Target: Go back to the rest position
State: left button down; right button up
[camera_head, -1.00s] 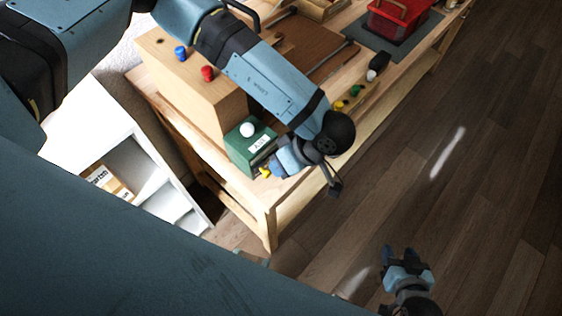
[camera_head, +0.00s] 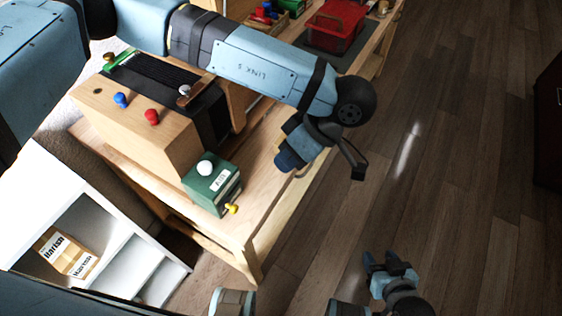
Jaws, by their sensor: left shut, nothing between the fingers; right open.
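My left gripper (camera_head: 287,161) is at the end of the blue arm that comes in from the upper left. It is shut and empty, over the right edge of the wooden bench (camera_head: 262,190). It is clear of the green box (camera_head: 213,188), which has a white ball on top and a yellow knob low on its right side. My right gripper (camera_head: 379,257) is open and empty at the lower right, with the wood floor behind it.
A wooden block (camera_head: 170,144) with blue and red knobs stands on the bench beside the green box. A red bin (camera_head: 335,26) sits farther back. A white shelf (camera_head: 85,215) with a cardboard box (camera_head: 68,254) stands at lower left. The floor (camera_head: 455,180) at right is open.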

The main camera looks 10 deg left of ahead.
jog(key=shift+w+a+r, duration=0.1)
jog(key=shift+w, duration=0.2)
